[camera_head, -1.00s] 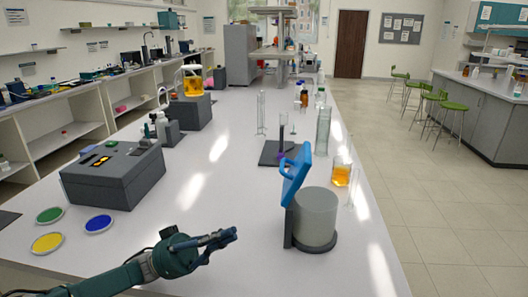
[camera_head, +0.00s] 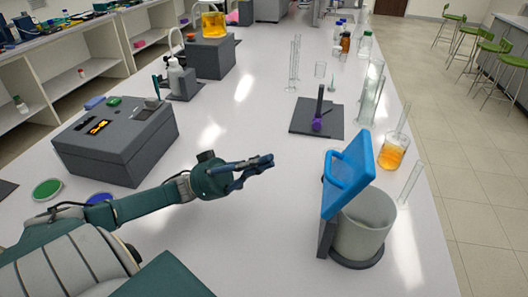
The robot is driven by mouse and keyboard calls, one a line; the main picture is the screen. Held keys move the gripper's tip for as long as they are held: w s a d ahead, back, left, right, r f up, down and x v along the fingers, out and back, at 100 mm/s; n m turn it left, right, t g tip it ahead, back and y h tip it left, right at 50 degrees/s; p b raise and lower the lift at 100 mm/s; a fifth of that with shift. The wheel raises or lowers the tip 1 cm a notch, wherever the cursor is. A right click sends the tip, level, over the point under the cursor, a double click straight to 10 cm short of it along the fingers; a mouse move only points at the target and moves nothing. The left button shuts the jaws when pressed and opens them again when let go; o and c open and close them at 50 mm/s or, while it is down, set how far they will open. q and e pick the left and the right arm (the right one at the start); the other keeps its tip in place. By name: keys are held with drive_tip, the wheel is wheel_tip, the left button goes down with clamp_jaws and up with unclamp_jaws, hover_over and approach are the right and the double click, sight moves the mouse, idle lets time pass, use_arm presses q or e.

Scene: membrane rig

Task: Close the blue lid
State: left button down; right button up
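The blue lid (camera_head: 350,174) has a raised rim or handle and stands open, tilted steeply above a grey cylindrical container (camera_head: 364,228). It is joined to a dark upright bracket (camera_head: 325,238) at the container's left side. The container's open top shows partly behind the lid. My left gripper (camera_head: 268,162) is to the left of the lid, above the white bench, with a clear gap between them. Its fingertips look together, with nothing between them. My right gripper is out of view.
A beaker of orange liquid (camera_head: 392,152) and glass cylinders stand just behind and right of the container. A dark plate (camera_head: 304,122) with a purple-based stand lies beyond. A dark grey device (camera_head: 117,140) is at left. The bench between gripper and container is clear.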

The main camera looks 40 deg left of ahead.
sight(337, 170)
use_arm(q)
drive_tip(key=w+d+r+p, duration=0.2)
drive_tip(key=w+d+p, duration=0.2)
drive_tip(key=d, duration=0.4)
drive_tip(key=shift+w+d+r, duration=0.2)
drive_tip(key=shift+r, duration=0.2)
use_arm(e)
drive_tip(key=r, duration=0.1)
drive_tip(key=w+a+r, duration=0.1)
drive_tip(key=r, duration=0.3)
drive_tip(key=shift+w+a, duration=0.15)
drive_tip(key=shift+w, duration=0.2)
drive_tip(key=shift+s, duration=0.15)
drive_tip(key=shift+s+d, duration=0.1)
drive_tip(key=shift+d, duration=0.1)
